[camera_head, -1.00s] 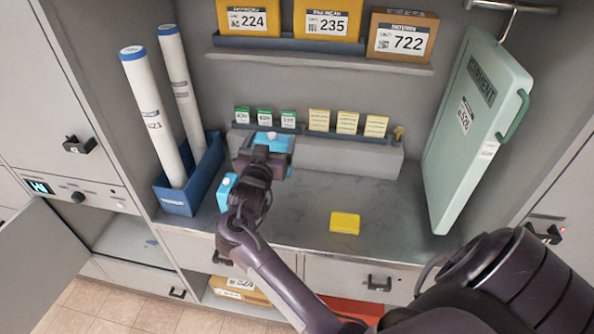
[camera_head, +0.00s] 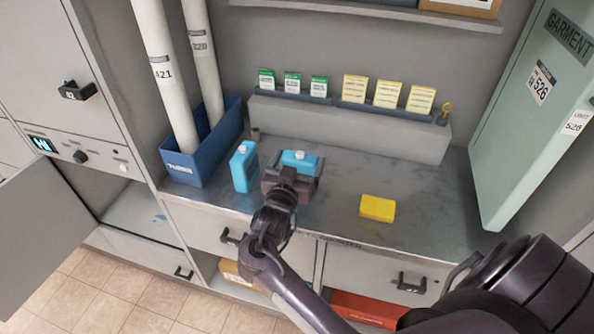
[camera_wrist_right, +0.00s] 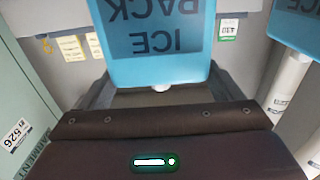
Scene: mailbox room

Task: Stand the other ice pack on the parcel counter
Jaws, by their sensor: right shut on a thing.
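My right gripper (camera_head: 290,180) is shut on a blue ice pack (camera_head: 299,160), with only the pack's top and white cap showing behind the fingers. In the right wrist view the held ice pack (camera_wrist_right: 155,42) fills the top middle, its ICE PACK lettering upside down. It is upright and low over the parcel counter (camera_head: 335,210); I cannot tell whether its base touches. The first ice pack (camera_head: 243,168) stands upright on the counter just left of it, apart from it. It also shows at the wrist view's top right corner (camera_wrist_right: 299,22). My left gripper is not in view.
A yellow block (camera_head: 377,208) lies on the counter to the right. A blue bin (camera_head: 205,150) with white tubes stands at the left. A grey ledge (camera_head: 350,128) with green and yellow cards runs behind. A green garment case (camera_head: 525,120) hangs at the right.

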